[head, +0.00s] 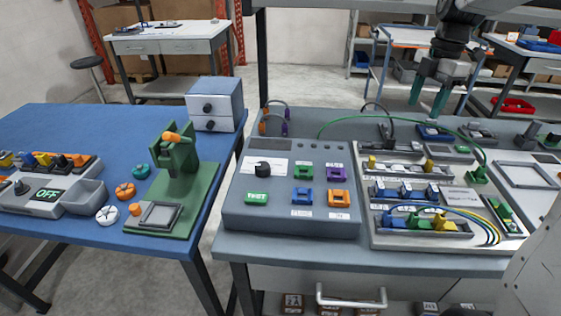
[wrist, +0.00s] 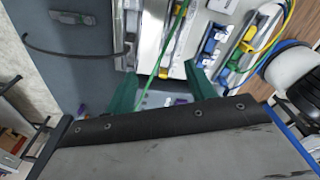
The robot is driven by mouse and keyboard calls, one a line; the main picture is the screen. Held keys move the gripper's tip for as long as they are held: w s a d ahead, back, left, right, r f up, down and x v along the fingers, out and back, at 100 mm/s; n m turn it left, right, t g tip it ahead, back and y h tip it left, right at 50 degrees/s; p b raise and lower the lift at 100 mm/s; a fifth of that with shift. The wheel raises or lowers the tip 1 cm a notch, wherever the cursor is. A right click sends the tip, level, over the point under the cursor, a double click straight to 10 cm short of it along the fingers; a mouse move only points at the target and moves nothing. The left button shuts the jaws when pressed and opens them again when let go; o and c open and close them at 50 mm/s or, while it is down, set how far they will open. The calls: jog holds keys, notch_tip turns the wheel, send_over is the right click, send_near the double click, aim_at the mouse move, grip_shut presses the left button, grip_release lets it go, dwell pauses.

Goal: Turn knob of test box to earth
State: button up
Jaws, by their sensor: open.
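The grey test box (head: 285,212) stands on the right-hand table in the head view. Its black knob (head: 263,169) sits on a white label at the upper left of the face; the label's words are too small to read. A green TEST button (head: 257,197) is below the knob, with coloured sockets to the right. My gripper (head: 427,98) is up and back to the right of the box, well away from the knob. Its two green fingers (wrist: 160,85) are apart and empty in the wrist view. I cannot make out the knob in the wrist view.
A grey tray of coloured connectors (head: 380,241) lies right of the box. A green cable (head: 400,117) arches over it. A cabinet with black knobs (head: 215,103) and a green stand (head: 175,185) are on the blue left table (head: 60,125). A floor gap separates the tables.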

jog(key=a+f+n+h, duration=0.2)
jog(key=a+n, duration=0.3)
jog(key=a, duration=1.6)
jog(key=n+t+h, duration=0.2)
jog(key=n+t, duration=0.2)
send_near(262, 165)
jog(key=f, duration=0.1)
jog(key=shift+y, duration=0.3)
jog(key=x, duration=0.7)
jog(key=shift+w+d+f, duration=0.2)
jog(key=shift+d+f, duration=0.1)
jog(key=shift+d, duration=0.15)
jog(key=shift+c, duration=0.3)
jog(key=c, duration=0.9)
